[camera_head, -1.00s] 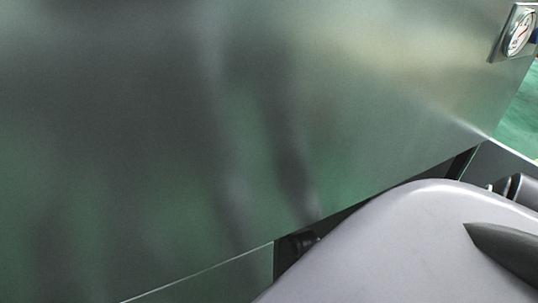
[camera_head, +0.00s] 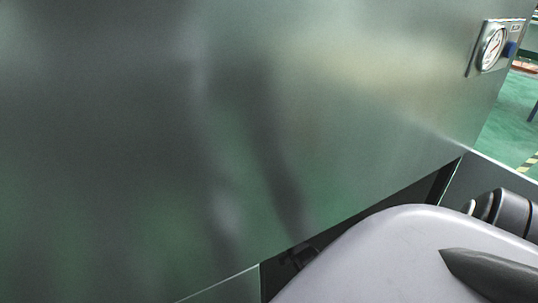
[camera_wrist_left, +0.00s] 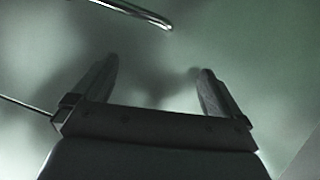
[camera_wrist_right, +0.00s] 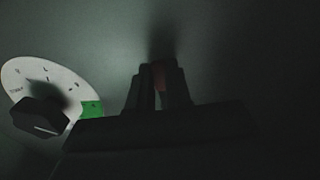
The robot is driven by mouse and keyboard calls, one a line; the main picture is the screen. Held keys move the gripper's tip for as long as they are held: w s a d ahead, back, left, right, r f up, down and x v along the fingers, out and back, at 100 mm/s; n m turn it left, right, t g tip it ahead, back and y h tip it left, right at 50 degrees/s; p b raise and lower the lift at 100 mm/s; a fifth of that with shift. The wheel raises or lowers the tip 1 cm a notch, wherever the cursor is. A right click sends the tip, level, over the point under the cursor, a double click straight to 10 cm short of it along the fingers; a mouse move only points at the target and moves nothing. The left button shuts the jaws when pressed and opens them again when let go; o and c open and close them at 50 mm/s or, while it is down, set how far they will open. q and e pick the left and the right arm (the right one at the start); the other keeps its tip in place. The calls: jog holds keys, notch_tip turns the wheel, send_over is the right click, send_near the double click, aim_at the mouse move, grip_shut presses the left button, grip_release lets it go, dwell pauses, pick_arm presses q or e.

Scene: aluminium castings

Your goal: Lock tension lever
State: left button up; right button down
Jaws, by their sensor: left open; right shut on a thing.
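I cannot make out for certain which part is the tension lever. In the right wrist view my right gripper (camera_wrist_right: 160,70) is shut on a small dull red thing (camera_wrist_right: 159,76) against a dark panel; its shape is mostly hidden by the fingers. In the left wrist view my left gripper (camera_wrist_left: 157,75) is open and empty, with its two fingers wide apart in front of a grey-green surface. A bent metal rod (camera_wrist_left: 135,10) crosses the top of that view, beyond the fingertips. Neither gripper shows in the head view.
A large brushed metal panel (camera_head: 200,120) fills most of the head view. A round gauge (camera_head: 491,49) sits at its upper right, with green floor (camera_head: 512,110) beyond. A white dial with a black knob (camera_wrist_right: 40,117) and a green tag (camera_wrist_right: 92,109) is left of my right gripper.

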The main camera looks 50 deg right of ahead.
jog(key=shift+s+d+f+n, duration=0.1)
jog(key=shift+s+d+n, duration=0.05)
jog(key=shift+n, duration=0.25)
jog(key=c, duration=1)
grip_release()
jog(key=shift+c, duration=0.2)
pick_arm(q)
jog(key=a+p, duration=0.1)
jog(key=s+a+y+p, duration=0.1)
jog(key=shift+a+m+y+p, duration=0.2)
jog(key=shift+m+y+p, duration=0.1)
pick_arm(e)
jog(key=v, duration=0.7)
pick_arm(q)
jog(key=shift+d+r, duration=0.15)
